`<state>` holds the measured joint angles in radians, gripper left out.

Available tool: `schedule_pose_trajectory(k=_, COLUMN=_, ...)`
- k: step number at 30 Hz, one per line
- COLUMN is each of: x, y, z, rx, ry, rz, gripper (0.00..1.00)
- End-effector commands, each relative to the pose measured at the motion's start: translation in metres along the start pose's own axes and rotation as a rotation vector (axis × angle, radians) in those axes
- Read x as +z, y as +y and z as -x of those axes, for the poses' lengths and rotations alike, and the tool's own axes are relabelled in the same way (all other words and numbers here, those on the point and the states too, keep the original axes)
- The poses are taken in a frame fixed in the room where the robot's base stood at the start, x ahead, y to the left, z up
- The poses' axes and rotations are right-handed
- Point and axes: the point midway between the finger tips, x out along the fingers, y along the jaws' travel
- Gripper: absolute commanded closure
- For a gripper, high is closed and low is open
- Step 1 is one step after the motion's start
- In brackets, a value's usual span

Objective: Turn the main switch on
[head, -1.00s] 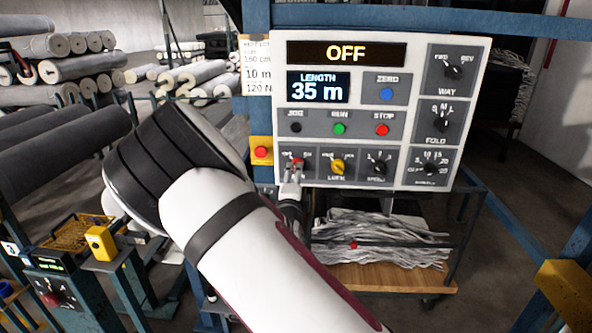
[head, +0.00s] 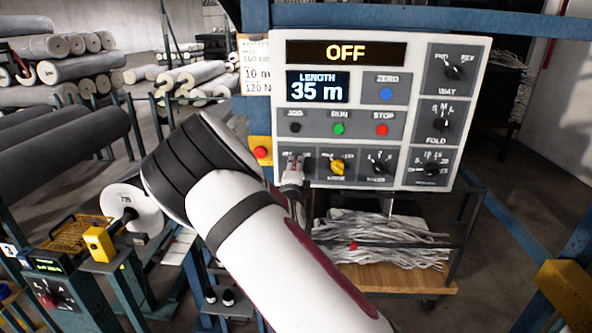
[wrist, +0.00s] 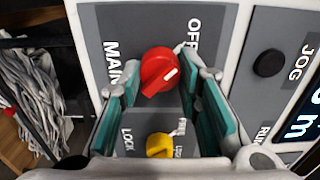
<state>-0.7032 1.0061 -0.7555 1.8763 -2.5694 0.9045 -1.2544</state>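The main switch is a red knob (wrist: 158,72) with a white mark turned towards the OFF label in the wrist view. The MAIN label is on its left. My gripper (wrist: 160,84) is open, with a teal-padded finger on each side of the red knob and visible gaps between; I cannot tell how far the tips are from the panel. In the head view my gripper (head: 293,163) is at the lower left corner of the control panel (head: 398,45) and hides the red knob. The panel's top display (head: 346,53) reads OFF.
A yellow lock knob (wrist: 160,145) is close to the red one. The black JOG button (wrist: 269,63) is to the right. A red button on a yellow box (head: 261,152) is just left of the panel. A cart (head: 385,279) with grey fabric stands below.

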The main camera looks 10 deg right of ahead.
Motion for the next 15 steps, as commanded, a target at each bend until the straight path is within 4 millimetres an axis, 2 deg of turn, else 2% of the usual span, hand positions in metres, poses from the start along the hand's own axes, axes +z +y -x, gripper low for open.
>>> schedule_pose_trajectory(k=8, x=-0.0004, y=0.0001, z=0.0002, rx=0.001, ry=0.001, rz=-0.013, gripper=0.97)
schedule_pose_trajectory(k=15, x=-0.0014, y=-0.0012, z=0.0007, rx=-0.001, ry=0.002, rz=-0.107, gripper=0.97)
